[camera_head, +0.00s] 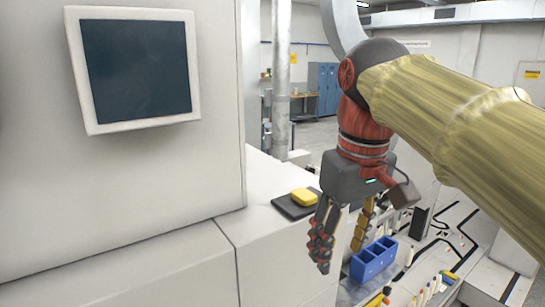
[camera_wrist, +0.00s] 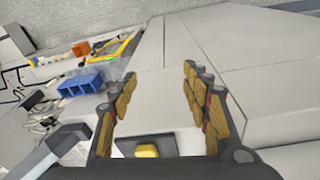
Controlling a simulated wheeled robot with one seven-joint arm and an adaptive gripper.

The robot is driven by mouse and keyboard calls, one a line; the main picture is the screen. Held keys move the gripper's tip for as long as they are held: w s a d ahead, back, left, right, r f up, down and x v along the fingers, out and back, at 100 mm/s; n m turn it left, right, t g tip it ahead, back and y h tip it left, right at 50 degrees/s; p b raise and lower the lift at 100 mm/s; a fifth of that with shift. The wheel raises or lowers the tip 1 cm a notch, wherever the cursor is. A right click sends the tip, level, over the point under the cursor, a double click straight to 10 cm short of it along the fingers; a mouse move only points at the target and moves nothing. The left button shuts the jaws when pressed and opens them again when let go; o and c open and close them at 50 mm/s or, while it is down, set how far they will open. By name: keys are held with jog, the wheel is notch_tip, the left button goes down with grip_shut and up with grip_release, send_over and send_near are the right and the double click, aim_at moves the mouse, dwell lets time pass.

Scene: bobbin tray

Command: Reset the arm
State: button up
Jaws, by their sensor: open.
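My gripper (camera_head: 342,240) hangs from the arm with its fingers pointing down and spread apart. It is open, with nothing between the fingers. In the wrist view my gripper (camera_wrist: 158,92) shows two padded fingers with a clear gap between them over a pale counter. My arm, in a yellowish sleeve, comes in from the right in the head view.
A yellow block (camera_head: 304,196) lies on a dark pad (camera_head: 290,207) on the white counter (camera_head: 262,180), left of my gripper. A blue compartment bin (camera_head: 372,262) and several bobbins stand lower right. A screen (camera_head: 137,68) hangs on the left wall.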

jog(key=s+d+f+m+t+b, duration=0.1)
jog(key=f+b, duration=0.5)
jog(key=f, duration=0.8)
jog(key=s+d+f+m+t+b, duration=0.1)
jog(key=s+d+f+b, duration=0.3)
jog(key=f, duration=1)
jog(key=s+d+f+m+t+b, duration=0.2)
jog(key=s+f+b, duration=0.3)
jog(key=f, duration=1)
jog(key=d+b, duration=0.1)
jog(key=b, duration=0.2)
jog(key=shift+s+m, duration=0.3)
jog(key=shift+m, duration=0.1)
jog(key=shift+f, duration=0.1)
